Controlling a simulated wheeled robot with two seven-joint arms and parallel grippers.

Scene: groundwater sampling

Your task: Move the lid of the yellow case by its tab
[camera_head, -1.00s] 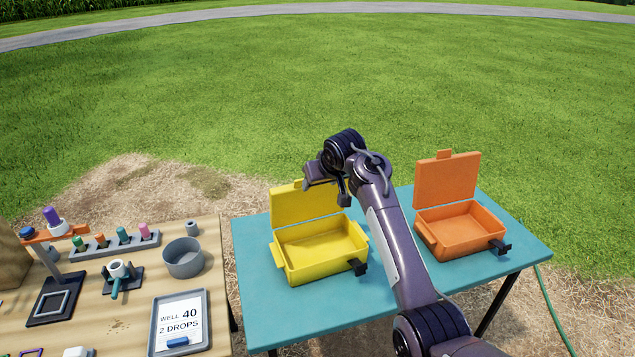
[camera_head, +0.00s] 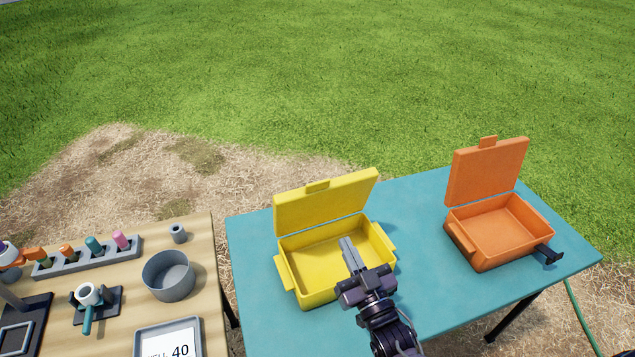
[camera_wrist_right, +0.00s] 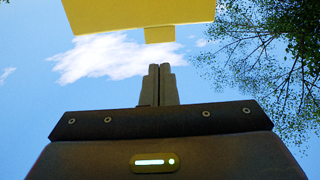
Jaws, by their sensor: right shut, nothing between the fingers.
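The yellow case (camera_head: 300,289) stands on the teal table with its lid (camera_head: 325,207) raised at the back and its tray empty. My right gripper (camera_head: 346,241) is shut and empty. In the head view its fingers overlap the open front part of the case, below the lid; I cannot tell their height over it. The right wrist view shows the lid (camera_wrist_right: 135,12) and its tab (camera_wrist_right: 160,34) beyond the shut fingertips (camera_wrist_right: 158,68), with a gap between. My left gripper is not in view.
An orange case (camera_head: 482,250) with its lid up stands at the right of the teal table (camera_head: 258,325). A wooden table at left holds a grey bowl (camera_head: 168,276), a rack of colored-capped vials (camera_head: 88,257) and a label tray (camera_head: 170,335). Teal surface is free between the cases.

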